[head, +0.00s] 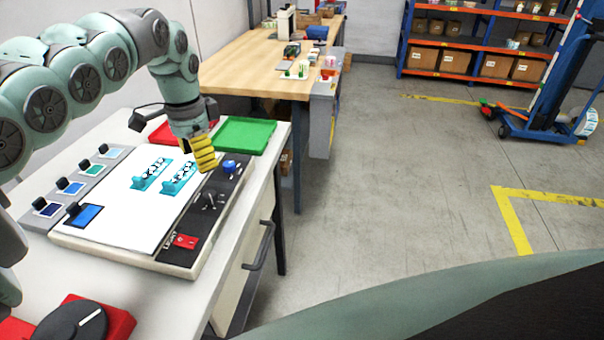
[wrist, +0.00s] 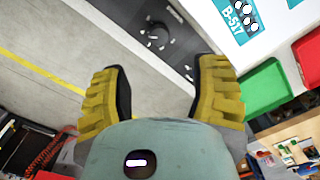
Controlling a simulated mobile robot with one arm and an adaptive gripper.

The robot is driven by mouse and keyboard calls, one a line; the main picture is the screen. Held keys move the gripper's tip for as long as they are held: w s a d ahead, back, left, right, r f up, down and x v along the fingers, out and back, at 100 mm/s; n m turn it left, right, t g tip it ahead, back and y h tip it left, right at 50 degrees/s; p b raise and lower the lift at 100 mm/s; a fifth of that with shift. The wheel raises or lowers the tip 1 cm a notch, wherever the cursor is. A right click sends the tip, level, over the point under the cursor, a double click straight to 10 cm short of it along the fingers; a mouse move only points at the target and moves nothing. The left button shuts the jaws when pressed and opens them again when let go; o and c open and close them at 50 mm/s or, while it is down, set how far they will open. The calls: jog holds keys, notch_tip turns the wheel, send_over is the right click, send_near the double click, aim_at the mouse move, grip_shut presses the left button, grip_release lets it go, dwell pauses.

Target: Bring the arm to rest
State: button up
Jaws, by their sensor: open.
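My gripper (head: 204,152) hangs above the far right part of the light panel (head: 110,228), near the panel's dark control strip (head: 212,200). In the wrist view my gripper (wrist: 160,95) shows two yellow ribbed fingers spread wide, with nothing between them. My arm reaches in from the left and bends down over the bench. Two teal label pieces with dark round marks, the left one (head: 151,174) and the right one (head: 180,178), lie on the white panel. One label reads B-517 in the wrist view (wrist: 238,22).
A green tray (head: 243,136) and a red tray (head: 172,131) lie behind the panel. Small coloured blocks line its left side. A red base with a black knob (head: 85,322) is at the front left. A wooden workbench (head: 250,70) stands behind.

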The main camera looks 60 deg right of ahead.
jog(key=shift+r, duration=0.55)
